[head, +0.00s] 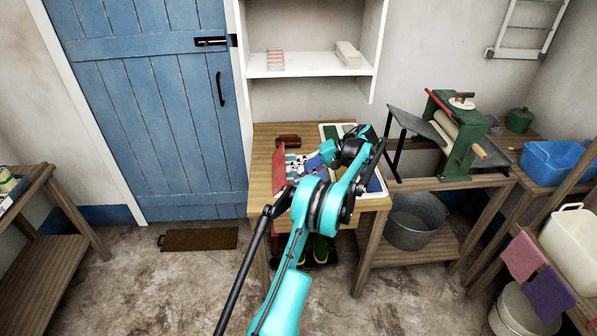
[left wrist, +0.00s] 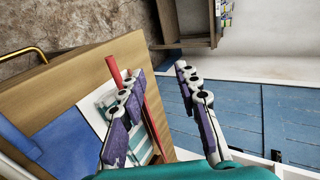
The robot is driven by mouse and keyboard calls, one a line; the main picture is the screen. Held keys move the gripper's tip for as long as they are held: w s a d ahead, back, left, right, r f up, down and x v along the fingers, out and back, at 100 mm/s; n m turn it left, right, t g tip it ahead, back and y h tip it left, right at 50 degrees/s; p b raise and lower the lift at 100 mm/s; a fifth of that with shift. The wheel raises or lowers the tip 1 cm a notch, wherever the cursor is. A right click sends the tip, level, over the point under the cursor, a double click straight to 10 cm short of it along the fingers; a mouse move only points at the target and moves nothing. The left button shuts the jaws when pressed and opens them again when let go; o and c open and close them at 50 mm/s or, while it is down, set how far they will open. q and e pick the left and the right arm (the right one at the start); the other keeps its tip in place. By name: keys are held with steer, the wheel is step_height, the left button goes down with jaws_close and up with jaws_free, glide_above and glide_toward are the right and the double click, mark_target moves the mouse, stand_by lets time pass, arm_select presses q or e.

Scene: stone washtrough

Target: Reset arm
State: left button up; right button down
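My left gripper (head: 303,164) is over the small wooden table (head: 262,183) in the head view, at the end of my teal arm. In the left wrist view its two fingers (left wrist: 157,74) stand apart with nothing between them, so it is open. The red piece (head: 279,168) also shows at the table's left side in the head view. My arm hides part of the tabletop. My right gripper is in neither view.
A brown block (head: 288,141) and a pale-framed tray (head: 326,129) lie on the table. A green mangle (head: 462,135) stands to the right, above a metal tub (head: 410,222). A blue door (head: 150,110) is behind left. Floor at left is mostly clear, with a brown mat (head: 199,239).

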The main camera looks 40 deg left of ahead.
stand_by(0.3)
arm_select(q)
steer(key=s+d+r+m+t+h, duration=0.1)
steer(key=s+d+r+m+t, duration=0.2)
steer(key=d, duration=0.6)
steer(key=s+d+r+m+t+h, duration=0.1)
steer(key=d+r+m+t, duration=0.3)
steer(key=d, duration=0.5)
steer(key=s+d+f+m+t+h, duration=0.1)
steer(key=s+d+f+t+h, duration=0.1)
steer(key=s+d, duration=0.5)
steer(key=s+d+f+m+t+h, duration=0.1)
steer(key=s+d+f+t+h, duration=0.2)
steer(key=s+d+t, duration=0.4)
steer(key=d, duration=0.7)
steer(key=shift+s+d+m+h, duration=0.2)
steer(key=shift+d+m+h, duration=0.1)
steer(key=shift+m+h, duration=0.1)
